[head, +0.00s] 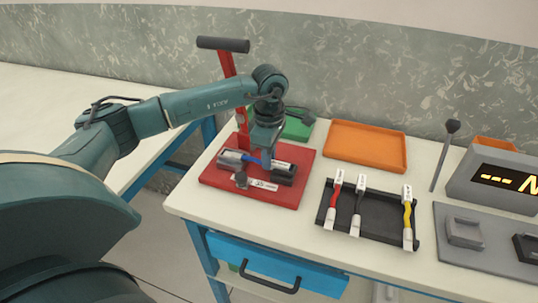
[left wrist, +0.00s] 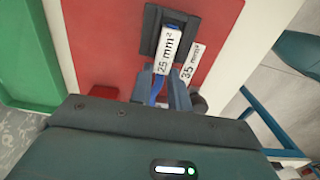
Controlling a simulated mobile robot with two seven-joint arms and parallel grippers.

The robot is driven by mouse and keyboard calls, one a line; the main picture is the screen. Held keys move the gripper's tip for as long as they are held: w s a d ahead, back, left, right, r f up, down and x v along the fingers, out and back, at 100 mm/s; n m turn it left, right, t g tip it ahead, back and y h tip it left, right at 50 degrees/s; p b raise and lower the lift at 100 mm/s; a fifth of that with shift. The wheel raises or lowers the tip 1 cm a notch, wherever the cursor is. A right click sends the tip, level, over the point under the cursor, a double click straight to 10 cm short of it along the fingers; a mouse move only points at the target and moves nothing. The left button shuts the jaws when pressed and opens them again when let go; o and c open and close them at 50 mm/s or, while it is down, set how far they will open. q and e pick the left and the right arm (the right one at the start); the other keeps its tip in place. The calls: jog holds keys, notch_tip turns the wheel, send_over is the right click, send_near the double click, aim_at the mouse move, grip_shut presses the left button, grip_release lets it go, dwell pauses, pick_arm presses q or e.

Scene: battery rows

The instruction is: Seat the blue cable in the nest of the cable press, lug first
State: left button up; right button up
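In the left wrist view the tag (left wrist: 168,50) reads 25 mm² and sits over the dark nest block (left wrist: 150,28). My left gripper (head: 266,163) reaches down over the nest; its fingers (left wrist: 166,92) appear closed around the blue cable (left wrist: 157,90). The lug is not clearly visible. My right gripper is out of view.
A black rack (head: 378,228) holds red, black and yellow cables. An orange tray (head: 366,146) and green tray (head: 297,128) stand behind. A grey display unit (head: 500,180) and grey plate (head: 490,245) are at the right. A white plate (left wrist: 190,65) marked 35 mm² is on the press.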

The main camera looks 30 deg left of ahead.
pick_arm(q)
jog(key=o, duration=0.5)
jog(key=shift+c, duration=0.2)
